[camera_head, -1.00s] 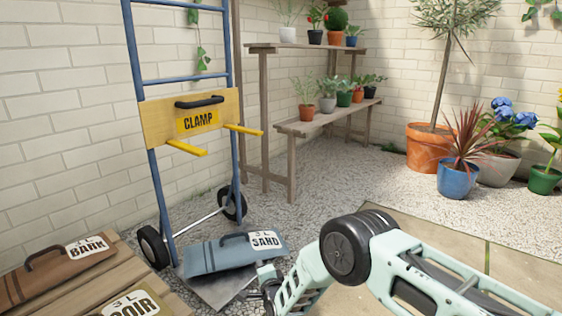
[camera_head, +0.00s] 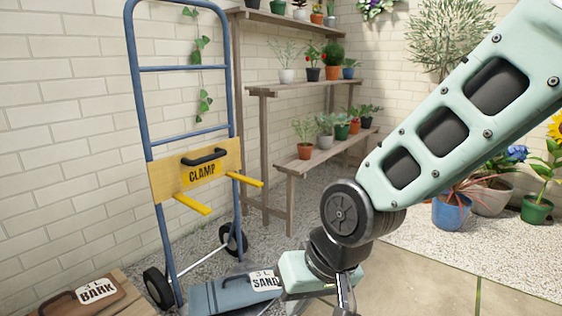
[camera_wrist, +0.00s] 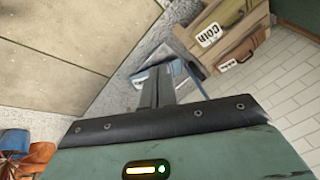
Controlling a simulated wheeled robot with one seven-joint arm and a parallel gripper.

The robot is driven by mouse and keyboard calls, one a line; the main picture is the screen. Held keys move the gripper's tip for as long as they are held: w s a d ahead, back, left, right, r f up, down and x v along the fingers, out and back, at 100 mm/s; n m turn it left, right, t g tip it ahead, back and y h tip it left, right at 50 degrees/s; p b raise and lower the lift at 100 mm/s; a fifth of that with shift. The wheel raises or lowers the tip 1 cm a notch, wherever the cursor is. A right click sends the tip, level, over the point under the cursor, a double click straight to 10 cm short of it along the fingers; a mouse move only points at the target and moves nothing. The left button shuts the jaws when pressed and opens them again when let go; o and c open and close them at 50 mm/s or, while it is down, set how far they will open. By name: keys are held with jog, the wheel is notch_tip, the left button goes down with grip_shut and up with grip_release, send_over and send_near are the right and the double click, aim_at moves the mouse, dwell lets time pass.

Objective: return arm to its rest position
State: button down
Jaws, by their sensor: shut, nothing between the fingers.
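My gripper (camera_wrist: 157,88) is shut and empty in the wrist view, its fingers pointing down toward the gravel. In the head view my raised arm slants from the upper right to the bottom, and I cannot clearly make out the fingers there. The grey-blue sand bag (camera_head: 212,297) lies at the foot of the hand truck (camera_head: 158,180), partly behind my arm. In the wrist view part of the sand bag (camera_wrist: 176,70) shows behind the fingers, apparently apart from them.
A yellow clamp board (camera_head: 165,182) with two pegs is on the truck. The bark bag (camera_head: 75,312) and, in the wrist view, the coir bag (camera_wrist: 225,18) lie to one side. Plant shelves (camera_head: 320,160) stand behind; a blue pot (camera_head: 450,214) is right. Paving at lower right is clear.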

jog(key=s+d+r+n+g+h+p, duration=0.1)
jog(key=s+d+r+n+h+p, duration=0.15)
jog(key=s+d, duration=0.4)
jog(key=s+d+r+n+g+h+p, duration=0.1)
jog(key=s+d+r, duration=0.35)
jog(key=s, duration=0.25)
notch_tip(320, 180, up, 37)
jog(key=p, duration=3.7)
jog(key=shift+w+d+p, duration=0.2)
jog(key=shift+d+p, duration=0.05)
jog(key=shift+p, duration=0.05)
